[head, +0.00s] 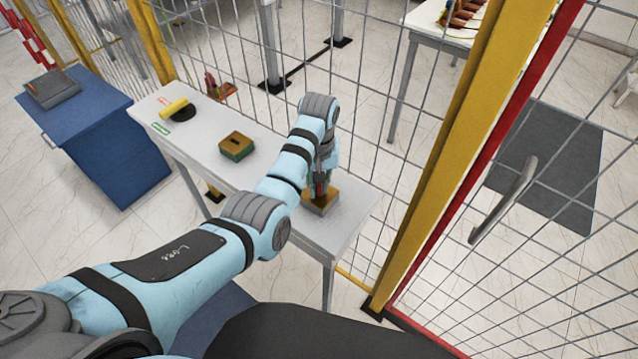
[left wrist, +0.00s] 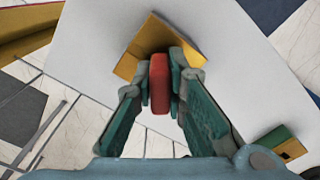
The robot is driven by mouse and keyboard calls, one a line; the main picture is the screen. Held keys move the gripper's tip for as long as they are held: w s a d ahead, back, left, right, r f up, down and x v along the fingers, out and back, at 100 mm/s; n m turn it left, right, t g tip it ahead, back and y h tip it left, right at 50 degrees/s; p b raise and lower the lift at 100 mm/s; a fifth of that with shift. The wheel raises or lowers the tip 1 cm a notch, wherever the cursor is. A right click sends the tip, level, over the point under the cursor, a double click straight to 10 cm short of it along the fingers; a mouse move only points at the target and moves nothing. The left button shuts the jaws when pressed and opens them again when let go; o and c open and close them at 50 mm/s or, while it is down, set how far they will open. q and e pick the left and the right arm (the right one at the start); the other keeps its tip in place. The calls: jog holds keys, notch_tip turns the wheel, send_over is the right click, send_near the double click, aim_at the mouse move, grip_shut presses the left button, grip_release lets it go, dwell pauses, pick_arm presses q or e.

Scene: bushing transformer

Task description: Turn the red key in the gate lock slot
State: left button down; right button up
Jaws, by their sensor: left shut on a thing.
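My left gripper (head: 321,188) points down over the near right part of the white table (head: 350,215). It is shut on the red key (left wrist: 160,84), whose flat head stands between the two fingers in the left wrist view (left wrist: 160,88). Right beneath is a gold-topped lock block (head: 325,203), also seen behind the key in the left wrist view (left wrist: 142,48). The fingers and key head hide the slot, so I cannot tell how deep the key sits or its exact turn. My right gripper is not in view.
A second gold-topped block with a green base and dark slot (head: 237,146) stands farther left on the table. A yellow-handled item (head: 174,107) lies at the far end. A wire fence (head: 370,100) runs behind, with a gate handle (head: 505,200) at right. A blue cabinet (head: 110,145) stands left.

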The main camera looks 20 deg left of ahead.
pick_arm(q)
jog(key=shift+s+f+m, duration=0.1)
jog(key=shift+m, duration=0.7)
jog(key=m, duration=0.4)
jog(key=c, duration=1.9)
grip_release()
jog(key=shift+m, duration=0.4)
jog(key=shift+c, duration=0.2)
jog(key=o, duration=0.4)
jog(key=shift+a, duration=0.1)
